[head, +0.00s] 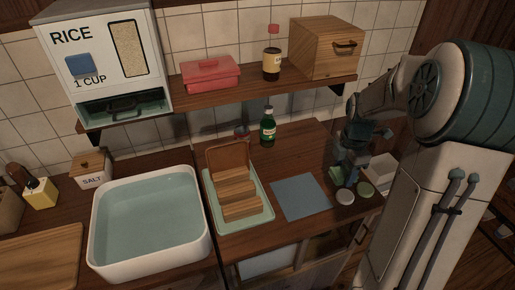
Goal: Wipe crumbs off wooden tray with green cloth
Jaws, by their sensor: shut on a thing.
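My gripper (347,172) is at the right end of the counter, low over its top and partly hidden by its own dark links. It is shut on a small piece of green cloth (337,174), of which only a little shows. Brown wooden pieces (238,190) stand in a stepped row, one upright behind the others, in a pale green dish tray (215,208) left of the gripper. I cannot tell which of them, if any, is the wooden tray. No crumbs can be made out at this size.
A blue-grey mat (300,196) lies left of the gripper. Small round lids (345,196) and a white box (381,168) are close by it. A green bottle (268,128) stands behind. A white water basin (150,265) and a wooden board (40,262) are at left. A shelf hangs above.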

